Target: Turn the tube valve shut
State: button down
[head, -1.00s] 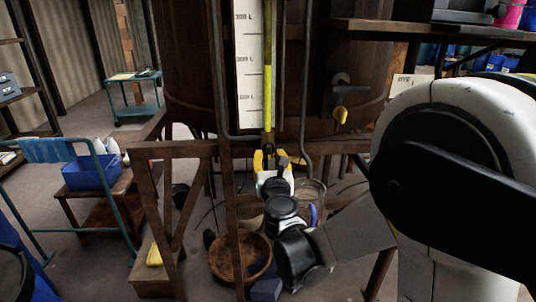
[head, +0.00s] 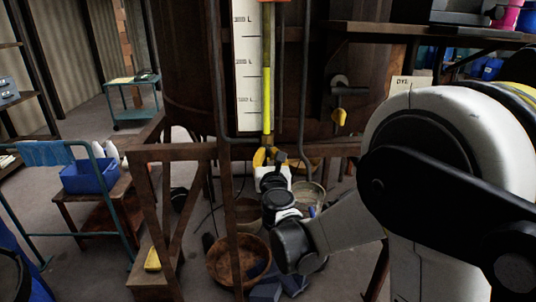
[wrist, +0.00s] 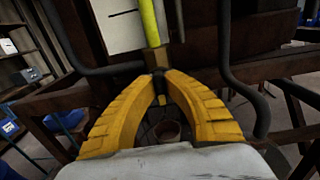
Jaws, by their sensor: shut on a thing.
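The sight tube (head: 267,95) holds yellow liquid and runs down the vat front beside a white litre scale (head: 246,75). Its lower end also shows in the wrist view (wrist: 149,24). Below it is the tube valve (wrist: 158,59), a brownish fitting. My gripper (wrist: 160,77) has its yellow fingers closed at the tips on a small dark part of the valve, right under the tube. In the head view my gripper (head: 266,156) is at the tube's foot. The fingers hide much of the valve, so its handle's angle cannot be told.
A dark pipe (wrist: 229,60) runs close on the right of my gripper, another (wrist: 65,45) on the left. A rusty frame (head: 175,152) stands in front of the vat. A wooden bowl (head: 232,275) is below. A yellow-handled tap (head: 339,116) sits to the right.

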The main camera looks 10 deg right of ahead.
jog(key=m, duration=0.4)
jog(key=shift+m, duration=0.4)
jog(key=m, duration=0.4)
jog(key=shift+d+m+b, duration=0.15)
jog(key=shift+m+b, duration=0.15)
jog(key=m, duration=0.4)
jog(key=shift+f, duration=0.1)
jog(key=shift+f+m, duration=0.1)
jog(key=shift+m, duration=2.2)
jog(key=c, duration=1.4)
grip_release()
jog(key=shift+c, duration=0.2)
